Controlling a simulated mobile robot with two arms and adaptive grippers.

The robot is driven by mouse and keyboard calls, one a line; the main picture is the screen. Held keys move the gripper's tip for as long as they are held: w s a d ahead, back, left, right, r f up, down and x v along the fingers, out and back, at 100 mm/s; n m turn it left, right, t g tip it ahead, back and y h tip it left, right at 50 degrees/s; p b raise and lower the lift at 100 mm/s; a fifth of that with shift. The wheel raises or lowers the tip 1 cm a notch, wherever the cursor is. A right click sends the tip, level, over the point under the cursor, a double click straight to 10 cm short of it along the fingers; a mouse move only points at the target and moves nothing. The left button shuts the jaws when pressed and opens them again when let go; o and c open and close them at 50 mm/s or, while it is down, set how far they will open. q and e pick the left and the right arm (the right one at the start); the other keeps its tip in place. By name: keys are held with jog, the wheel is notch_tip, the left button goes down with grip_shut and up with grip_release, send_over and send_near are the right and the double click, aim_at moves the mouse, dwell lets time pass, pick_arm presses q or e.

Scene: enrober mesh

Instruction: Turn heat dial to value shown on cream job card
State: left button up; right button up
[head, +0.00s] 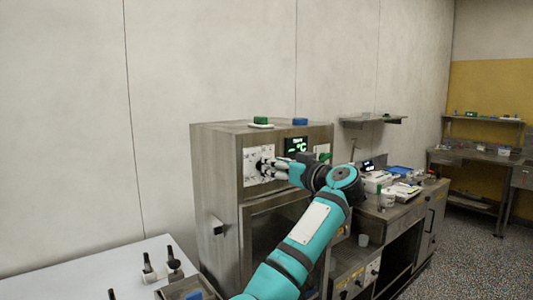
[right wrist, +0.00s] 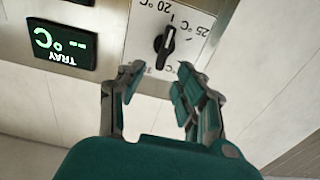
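The heat dial's white plate (head: 251,157) is on the upper front of a steel cabinet. In the right wrist view its black knob (right wrist: 166,40) shows upside down, with "20 °C" and "25 °C" printed near it. The knob's long axis lies roughly toward the 20 °C mark. My right gripper (right wrist: 160,74) is open, with the knob just beyond its fingertips and apart from them. In the head view the right gripper (head: 268,165) hides part of the plate. A pale panel (head: 321,149) right of the display may be a card; its writing is unreadable. My left gripper is out of view.
A green-lit display (right wrist: 62,44) reading "TRAY -- °C" is beside the dial. Green (head: 260,120) and blue (head: 300,122) items lie on the cabinet (head: 215,180) top. A cluttered counter (head: 405,208) stands right; a pale table (head: 90,270) with black-handled tools is at lower left.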

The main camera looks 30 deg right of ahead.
jog(key=shift+w+a+p, duration=0.15)
jog(key=shift+w+p, duration=0.45)
jog(key=shift+w, duration=1.5)
jog(key=shift+c, duration=0.4)
jog(key=shift+s, duration=0.1)
grip_shut()
